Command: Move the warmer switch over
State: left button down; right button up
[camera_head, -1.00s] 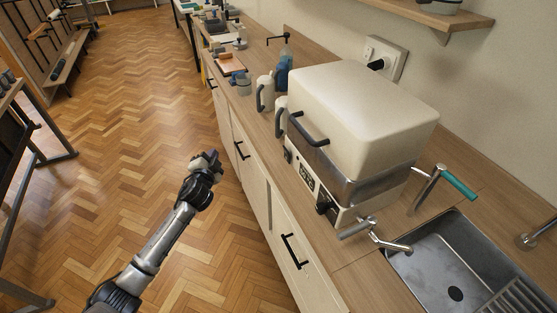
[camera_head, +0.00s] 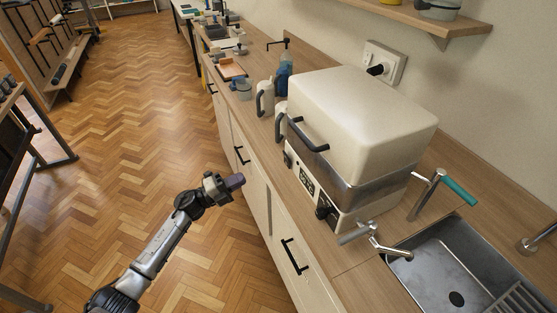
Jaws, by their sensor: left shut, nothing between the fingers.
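The warmer (camera_head: 360,115) is a cream box with a domed lid and a steel band, standing on the wooden counter. Its lid is down, with a dark handle at the front. Its front panel faces left and carries a small dark switch-like part (camera_head: 288,159), a display (camera_head: 306,179) and a larger black knob (camera_head: 324,208). The switch's exact position is too small to tell. My left gripper (camera_head: 236,182) is shut and empty, in front of the cabinets, left of the warmer panel and apart from it. My right gripper is out of view.
A steel sink (camera_head: 445,265) with a tap (camera_head: 374,240) lies right of the warmer. Pale jugs (camera_head: 265,97) and a blue bottle (camera_head: 284,75) stand beyond the warmer. Black cabinet handles (camera_head: 293,255) jut out. The parquet floor at left is open.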

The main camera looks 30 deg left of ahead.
pick_arm(q)
jog(key=shift+s+d, duration=0.1)
dwell(0.3)
jog(key=shift+r, duration=0.1)
jog(key=b, duration=0.1)
send_near(285, 156)
jog(key=x, duration=0.7)
jog(key=shift+d+r, duration=0.2)
jog(key=shift+d, duration=0.1)
